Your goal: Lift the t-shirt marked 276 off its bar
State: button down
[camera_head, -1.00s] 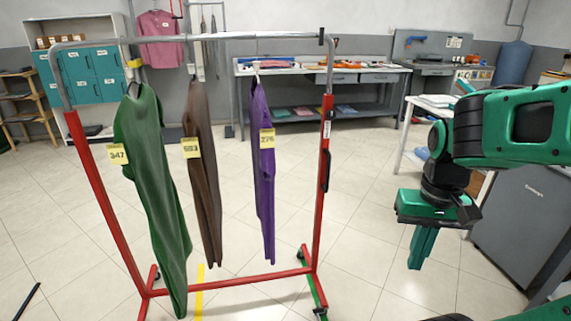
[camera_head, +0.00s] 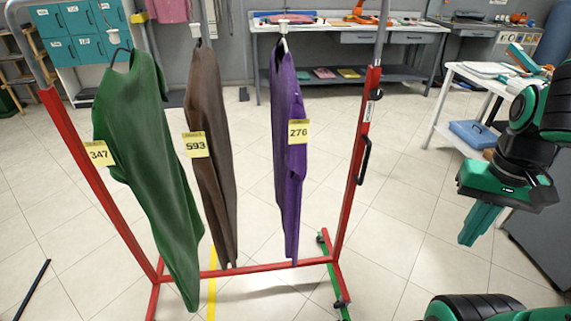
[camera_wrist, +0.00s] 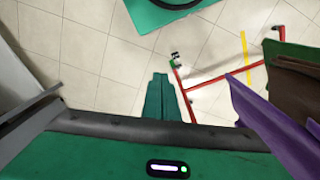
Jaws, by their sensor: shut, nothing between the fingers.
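The purple t-shirt (camera_head: 288,160) hangs on the red rack, rightmost of the three garments, with a yellow tag (camera_head: 298,131) that looks to read 276. Its hanger (camera_head: 283,42) goes up toward the bar, which is out of the picture. My gripper (camera_head: 467,240) is shut and empty, pointing down to the right of the rack, clear of the t-shirt. In the wrist view my gripper (camera_wrist: 161,78) shows closed fingers above the floor, and the purple t-shirt (camera_wrist: 265,120) shows at the right.
A green garment (camera_head: 150,170) tagged 347 and a brown garment (camera_head: 213,180) tagged 593 hang to the left. The rack's red right post (camera_head: 356,175) stands between the t-shirt and my gripper. A white table (camera_head: 470,75) stands behind my arm. Tiled floor in front is mostly bare.

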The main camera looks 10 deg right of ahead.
jog(key=c, duration=1.8)
grip_release()
jog(key=shift+s+r, duration=0.15)
jog(key=shift+r, duration=0.1)
jog(key=shift+o, duration=0.9)
jog(key=w+r+n+t+h, duration=0.1)
jog(key=w+r+n+t, duration=0.1)
jog(key=w, duration=0.9)
jog(key=shift+r+n+t, duration=0.2)
jog(key=shift+n+t, duration=0.1)
jog(key=shift+t, duration=0.5)
jog(key=n+t+y, duration=0.8)
jog(key=t, duration=0.5)
send_near(286, 24)
jog(key=shift+x, duration=5.6)
